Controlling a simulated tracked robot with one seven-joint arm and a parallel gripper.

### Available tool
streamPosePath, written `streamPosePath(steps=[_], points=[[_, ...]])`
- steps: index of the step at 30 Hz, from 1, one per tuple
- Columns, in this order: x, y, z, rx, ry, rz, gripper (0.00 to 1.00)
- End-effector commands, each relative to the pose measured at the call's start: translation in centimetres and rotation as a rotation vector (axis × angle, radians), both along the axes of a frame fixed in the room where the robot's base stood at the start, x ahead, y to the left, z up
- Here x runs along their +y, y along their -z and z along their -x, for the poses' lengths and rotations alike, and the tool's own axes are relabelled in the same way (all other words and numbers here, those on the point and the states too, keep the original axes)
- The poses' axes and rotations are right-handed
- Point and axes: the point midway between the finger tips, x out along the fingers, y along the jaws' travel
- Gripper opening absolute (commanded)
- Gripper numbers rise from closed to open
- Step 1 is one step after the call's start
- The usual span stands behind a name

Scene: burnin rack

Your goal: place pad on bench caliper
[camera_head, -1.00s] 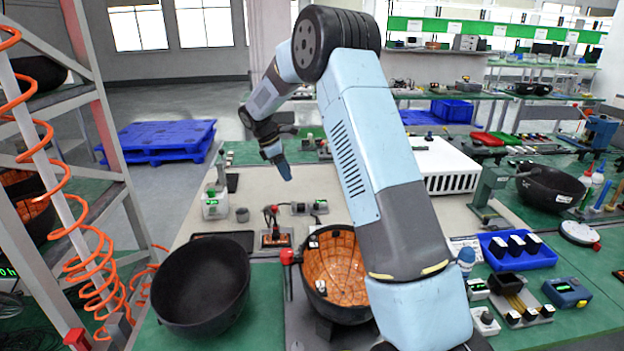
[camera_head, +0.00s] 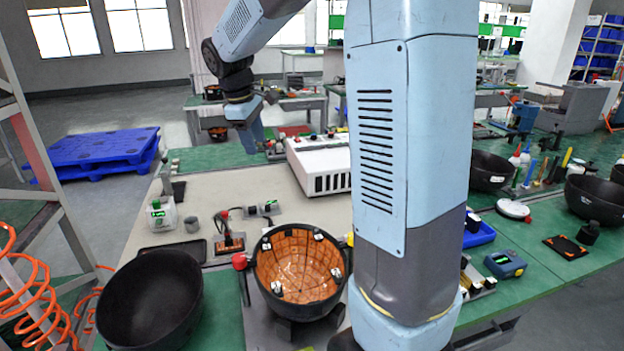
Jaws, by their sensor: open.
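My gripper (camera_head: 252,138) hangs high over the far end of the bench, pointing down, with nothing visible in it. Its finger gap is too small to see clearly. I cannot pick out the pad with certainty. A small flat black piece with orange corners (camera_head: 567,248) lies on the right-hand bench, far from my gripper. I cannot identify the bench caliper for sure. An orange-lined bowl (camera_head: 298,272) with a red-knobbed rod (camera_head: 241,262) beside it sits at the front middle. My arm hides part of the bench right of it.
A black bowl (camera_head: 150,302) stands at the front left. A white vented box (camera_head: 318,166) stands near my gripper. An orange coiled hose (camera_head: 40,310) hangs at the left.

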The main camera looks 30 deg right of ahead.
Motion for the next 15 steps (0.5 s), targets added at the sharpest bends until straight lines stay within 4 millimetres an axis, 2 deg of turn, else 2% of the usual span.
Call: streamPosePath(steps=[1,6,15], points=[[-0.2,-0.7,1.3,-0.020,0.027,-0.012,0.47],[-0.6,-2.2,5.1,-0.084,0.124,-0.058,0.47],[-1.2,-3.8,11.9,-0.190,0.292,-0.149,0.47]])
